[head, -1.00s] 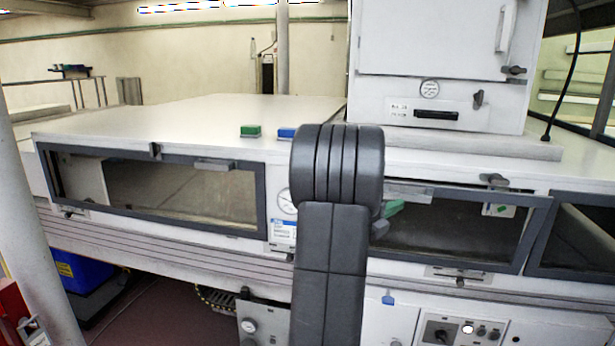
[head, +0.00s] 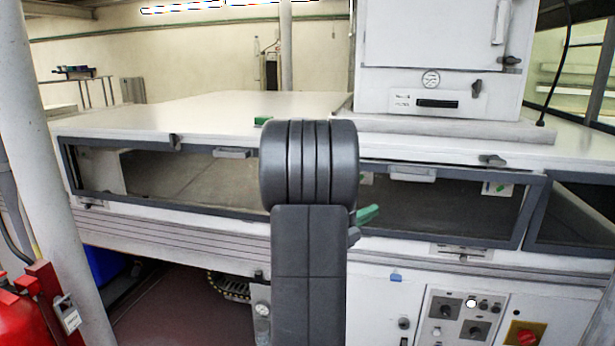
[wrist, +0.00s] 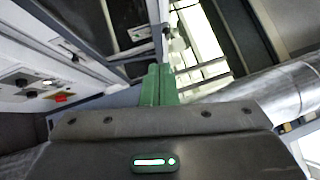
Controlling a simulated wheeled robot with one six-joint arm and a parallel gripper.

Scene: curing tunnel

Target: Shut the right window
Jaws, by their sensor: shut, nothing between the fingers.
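The right window (head: 521,222) is a dark-framed glass pane on the front of the white tunnel, right of my arm in the head view. A pale grip (head: 413,174) sits near its top edge, with a latch (head: 491,160) above. Its frame looks tilted against the tunnel front; how far open is hard to tell. My arm hides its left end. My gripper (head: 368,214) has green fingers, shut and empty, showing in front of the window's left part, below the grip. Contact cannot be seen. The fingers also show together in the wrist view (wrist: 158,85).
The left window (head: 165,207) has a similar dark frame. A green block (head: 262,120) lies on the tunnel top. A control panel (head: 468,322) is below right. A grey post (head: 55,200) and red equipment (head: 35,315) stand at left. Dark floor shows below the left window.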

